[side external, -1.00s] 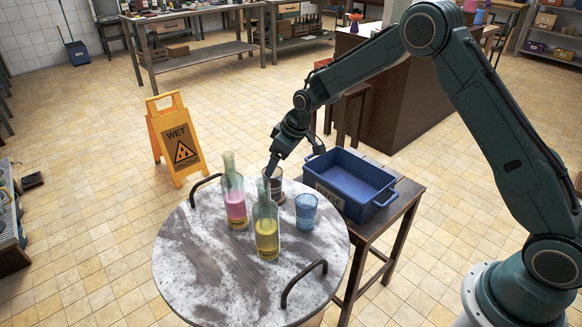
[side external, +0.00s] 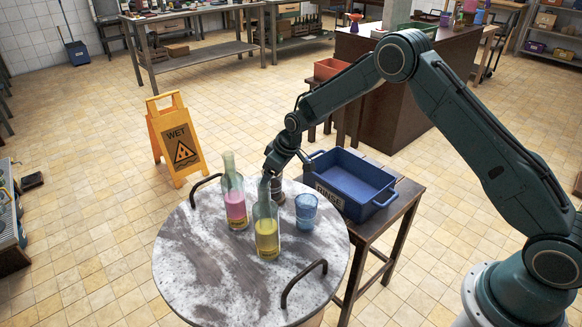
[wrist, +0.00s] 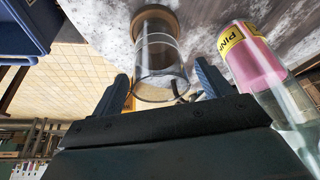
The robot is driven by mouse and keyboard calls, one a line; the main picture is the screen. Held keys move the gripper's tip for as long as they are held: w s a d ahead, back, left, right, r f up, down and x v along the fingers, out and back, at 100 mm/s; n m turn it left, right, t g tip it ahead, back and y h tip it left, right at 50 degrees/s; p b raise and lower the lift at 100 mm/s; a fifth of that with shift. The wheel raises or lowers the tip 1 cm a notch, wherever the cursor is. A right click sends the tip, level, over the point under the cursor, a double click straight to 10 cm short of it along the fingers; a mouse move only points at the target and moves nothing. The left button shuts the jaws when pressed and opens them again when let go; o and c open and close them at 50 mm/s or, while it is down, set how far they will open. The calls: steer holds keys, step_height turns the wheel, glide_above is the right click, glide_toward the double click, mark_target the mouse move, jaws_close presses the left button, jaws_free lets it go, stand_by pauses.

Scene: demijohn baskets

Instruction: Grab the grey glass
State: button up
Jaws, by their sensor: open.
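The grey glass (wrist: 160,50) stands on the round marbled table top and shows clearly between my fingers in the wrist view. In the side view the glass (side external: 278,191) is partly hidden by my gripper and the bottles. My gripper (wrist: 163,74) is open, with one finger on each side of the glass. In the side view my gripper (side external: 270,180) is down at the glass, behind the yellow bottle. I cannot tell whether a finger touches the glass.
A pink bottle (side external: 235,204) and a yellow bottle (side external: 266,237) stand close by. A blue glass (side external: 306,211) is to the right. A blue bin (side external: 352,183) sits on a side table behind. The front of the round table (side external: 230,290) is clear.

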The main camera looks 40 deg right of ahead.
steer(key=shift+x, duration=1.1)
steer(key=c, duration=1.1)
steer(key=shift+c, duration=0.2)
steer(key=shift+r, duration=0.15)
step_height(320, 180, up, 20)
